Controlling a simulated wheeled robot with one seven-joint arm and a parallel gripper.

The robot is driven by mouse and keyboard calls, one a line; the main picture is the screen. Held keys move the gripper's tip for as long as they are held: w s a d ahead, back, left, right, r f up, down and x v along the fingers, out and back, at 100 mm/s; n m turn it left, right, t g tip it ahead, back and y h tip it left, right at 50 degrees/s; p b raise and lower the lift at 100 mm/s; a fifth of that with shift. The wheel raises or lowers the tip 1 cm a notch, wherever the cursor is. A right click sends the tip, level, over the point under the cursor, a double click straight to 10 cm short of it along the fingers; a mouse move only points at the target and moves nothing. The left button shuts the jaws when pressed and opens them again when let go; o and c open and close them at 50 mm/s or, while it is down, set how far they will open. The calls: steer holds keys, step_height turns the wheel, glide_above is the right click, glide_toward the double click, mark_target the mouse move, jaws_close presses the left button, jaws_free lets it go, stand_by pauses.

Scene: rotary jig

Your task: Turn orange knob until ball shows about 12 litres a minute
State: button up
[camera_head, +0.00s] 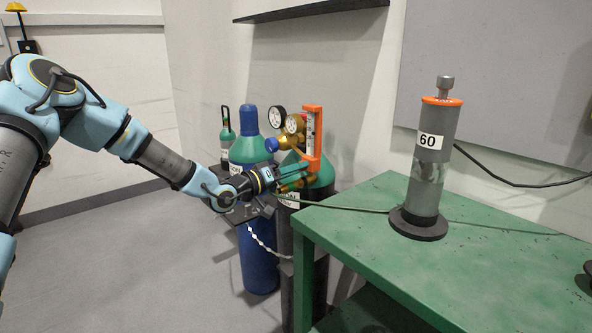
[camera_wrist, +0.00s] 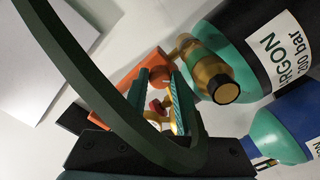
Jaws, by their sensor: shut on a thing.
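The flowmeter (camera_head: 312,128) is an upright orange frame with a clear scale tube, beside the brass regulator on the green-shouldered cylinder. The ball is too small to make out in the head view, so its reading cannot be told. The orange knob (camera_wrist: 160,76) shows between my fingertips in the wrist view, with the orange body beside it. My gripper (camera_head: 299,172) reaches in from the left just below the flowmeter, its teal fingers shut on the knob. My gripper also shows in the wrist view (camera_wrist: 161,82). The fingers partly hide the knob in the head view.
Two round gauges (camera_head: 277,117) sit left of the flowmeter. A blue cylinder (camera_head: 258,240) stands close by my gripper. The green table (camera_head: 350,222) at right carries a grey cylinder device marked 60 (camera_head: 430,145). The floor at left is clear.

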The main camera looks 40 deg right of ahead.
jaws_close()
steer(key=m+b, duration=0.2)
steer(key=b, duration=0.1)
steer(key=shift+f+m, duration=0.3)
steer(key=shift+r+m+b, duration=0.1)
steer(key=shift+m+b, duration=0.65)
steer(key=shift+m, duration=0.05)
steer(key=shift+r, duration=0.2)
steer(key=o, duration=0.9)
jaws_free()
